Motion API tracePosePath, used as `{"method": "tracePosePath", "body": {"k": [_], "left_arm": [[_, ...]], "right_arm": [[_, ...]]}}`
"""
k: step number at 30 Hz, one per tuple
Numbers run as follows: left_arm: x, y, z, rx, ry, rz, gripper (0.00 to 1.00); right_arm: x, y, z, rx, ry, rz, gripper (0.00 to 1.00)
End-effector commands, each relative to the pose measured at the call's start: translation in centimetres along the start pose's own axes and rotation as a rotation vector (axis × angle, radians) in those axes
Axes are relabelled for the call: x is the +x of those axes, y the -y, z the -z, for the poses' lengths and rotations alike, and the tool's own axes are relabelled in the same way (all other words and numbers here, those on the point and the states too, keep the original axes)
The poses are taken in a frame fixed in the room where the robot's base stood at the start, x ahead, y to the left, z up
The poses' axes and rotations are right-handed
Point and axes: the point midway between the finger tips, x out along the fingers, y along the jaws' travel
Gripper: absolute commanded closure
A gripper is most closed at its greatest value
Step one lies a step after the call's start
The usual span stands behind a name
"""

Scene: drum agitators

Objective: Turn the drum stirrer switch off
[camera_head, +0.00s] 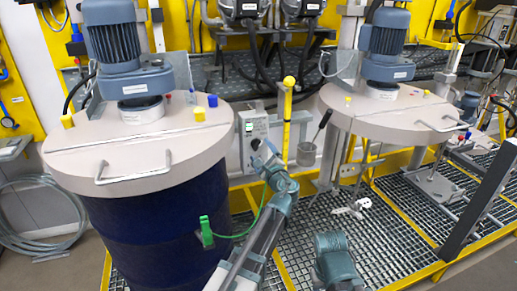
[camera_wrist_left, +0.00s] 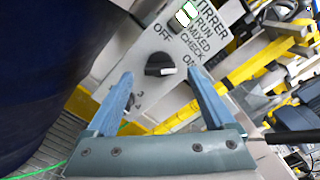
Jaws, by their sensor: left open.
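The stirrer switch is a black rotary knob (camera_wrist_left: 160,64) on a light grey panel (camera_wrist_left: 150,40) in the left wrist view. Its white mark is at the right end, toward the partly hidden "ON" label; "OFF" is printed above the knob. In the head view the switch box (camera_head: 252,128) stands between the two drums, and the knob is too small to make out. My left gripper (camera_wrist_left: 160,76) is open, its blue fingers either side of the knob in the picture; contact is not visible. In the head view the left gripper (camera_head: 264,152) is right in front of the box's lower part.
A blue drum (camera_head: 150,230) with a beige lid and stirrer motor (camera_head: 115,40) stands close left of my left arm. A second lidded drum stand (camera_head: 390,115) is at the right. A yellow post (camera_head: 287,115) and a ladle-like cup (camera_head: 307,153) are just right of the box.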

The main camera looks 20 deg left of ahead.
Motion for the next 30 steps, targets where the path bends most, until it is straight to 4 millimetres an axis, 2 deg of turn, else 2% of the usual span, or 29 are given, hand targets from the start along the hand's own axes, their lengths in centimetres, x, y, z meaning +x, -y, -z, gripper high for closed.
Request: {"method": "tracePosePath", "body": {"k": [1,7,19,20,30], "left_arm": [[1.1,0.1,0.1,0.000,0.001,-0.001,0.12],[2.9,0.0,0.0,0.000,0.000,-0.001,0.12],[3.3,0.0,0.0,-0.001,0.000,0.000,0.12],[3.3,0.0,0.0,-0.001,0.000,0.000,0.16],[3.3,0.0,0.0,-0.001,0.000,0.000,0.77]], "right_arm": [[0.0,0.0,0.0,0.000,0.000,0.000,0.50],[0.0,0.0,0.0,0.000,0.000,0.000,0.50],[0.0,0.0,0.0,0.000,0.000,0.000,0.50],[0.0,0.0,0.0,0.000,0.000,0.000,0.50],[0.0,0.0,0.0,0.000,0.000,0.000,0.50]]}}
